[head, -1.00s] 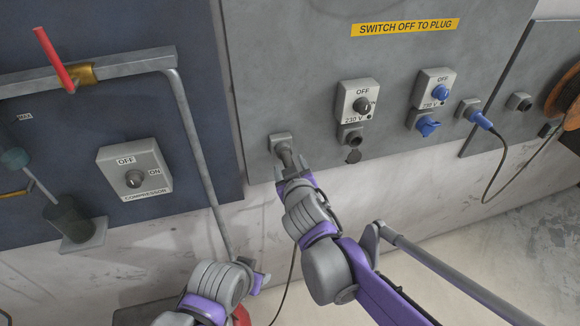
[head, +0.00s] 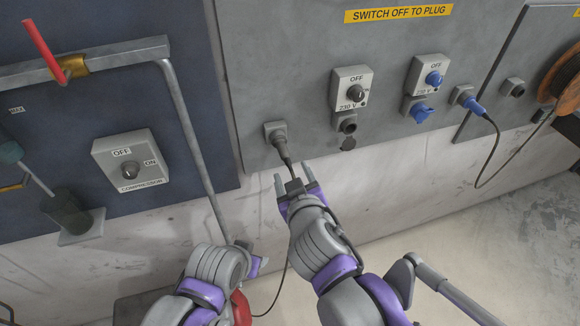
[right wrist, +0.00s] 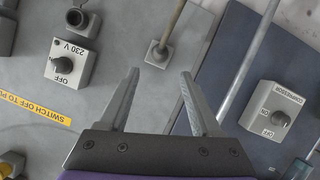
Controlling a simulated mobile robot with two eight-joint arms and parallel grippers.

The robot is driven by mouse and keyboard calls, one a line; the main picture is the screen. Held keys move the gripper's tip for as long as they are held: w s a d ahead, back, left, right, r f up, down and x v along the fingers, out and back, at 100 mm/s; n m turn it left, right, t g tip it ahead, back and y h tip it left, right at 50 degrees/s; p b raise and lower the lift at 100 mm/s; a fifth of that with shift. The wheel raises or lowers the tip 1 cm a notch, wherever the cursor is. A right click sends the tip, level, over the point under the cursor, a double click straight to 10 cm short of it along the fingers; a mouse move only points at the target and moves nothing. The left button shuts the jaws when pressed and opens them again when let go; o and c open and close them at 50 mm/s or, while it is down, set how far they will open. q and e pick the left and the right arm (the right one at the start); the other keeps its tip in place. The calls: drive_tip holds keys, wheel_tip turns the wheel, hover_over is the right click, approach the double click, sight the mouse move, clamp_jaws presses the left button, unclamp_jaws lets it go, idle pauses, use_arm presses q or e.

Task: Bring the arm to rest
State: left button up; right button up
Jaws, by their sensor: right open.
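My right gripper (head: 295,176) is open in front of the grey panel, its two fingers apart and pointing at the wall. Just beyond its fingertips a dark grey plug (head: 283,151) sits in a grey socket (head: 275,131) low on the panel. In the right wrist view, the open fingers (right wrist: 160,76) have nothing between them, and the socket (right wrist: 158,53) lies ahead of them. A dark cable runs from the plug down past the gripper. My left arm is at the bottom, left of the right one; its gripper (head: 254,263) is small and its fingers are unclear.
To the right are two switch boxes, one black-knobbed (head: 351,91) and one blue-knobbed (head: 429,78), and a blue plug (head: 472,103) with cable. The compressor switch (head: 130,170), a pipe (head: 195,150) and a red lever (head: 45,52) are left. Free room lies before the pale lower wall.

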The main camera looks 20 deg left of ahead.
drive_tip(key=shift+s, duration=0.15)
drive_tip(key=shift+d, duration=0.1)
idle(0.3)
drive_tip(key=s+d+f+m+g+h, duration=0.1)
drive_tip(key=d+f+m+h, duration=0.15)
drive_tip(key=d, duration=0.65)
drive_tip(key=d+f+m+g+h, duration=0.15)
drive_tip(key=d+f, duration=0.25)
drive_tip(key=d, duration=0.4)
drive_tip(key=s+d+f+m+g+h, duration=0.2)
drive_tip(key=s+d+f+m+g, duration=0.2)
drive_tip(key=s+d+f, duration=0.5)
drive_tip(key=s+d+m, duration=0.1)
drive_tip(key=s+d, duration=0.2)
drive_tip(key=shift+d+f, duration=0.25)
drive_tip(key=shift+f, duration=0.1)
